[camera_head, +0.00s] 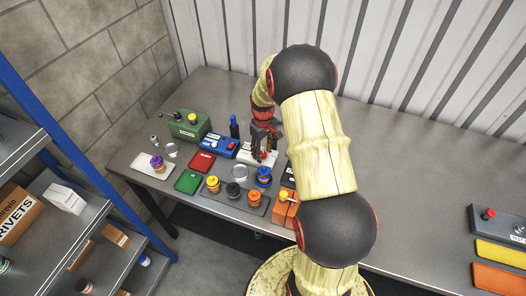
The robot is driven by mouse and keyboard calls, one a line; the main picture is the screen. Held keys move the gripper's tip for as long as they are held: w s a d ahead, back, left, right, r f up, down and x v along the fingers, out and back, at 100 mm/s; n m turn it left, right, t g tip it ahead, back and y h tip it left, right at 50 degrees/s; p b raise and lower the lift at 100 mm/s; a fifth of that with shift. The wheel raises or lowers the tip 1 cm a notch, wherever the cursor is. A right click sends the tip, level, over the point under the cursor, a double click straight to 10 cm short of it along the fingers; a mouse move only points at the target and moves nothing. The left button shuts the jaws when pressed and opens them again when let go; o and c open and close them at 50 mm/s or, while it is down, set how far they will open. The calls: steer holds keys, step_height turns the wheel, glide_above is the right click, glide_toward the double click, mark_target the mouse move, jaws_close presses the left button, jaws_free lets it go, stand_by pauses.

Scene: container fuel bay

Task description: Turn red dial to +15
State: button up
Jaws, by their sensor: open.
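My gripper (263,147) is in the head view, at the middle of the bench, pointing down over a white panel (246,155). Its fingers are apart and stand close around a small red part (265,156) on that panel, which looks like the red dial. The fingers partly cover it, and I cannot tell whether they touch it. Any scale or pointer marking is too small to read. My arm hides the bench just to the right of the gripper.
A blue box (213,147) and a green box (187,127) stand left of the white panel. An orange block (284,212) stands close to my arm. The bench's right middle is clear.

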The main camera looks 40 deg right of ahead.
mark_target(263, 153)
step_height(263, 153, up, 12)
stand_by(0.5)
stand_by(0.5)
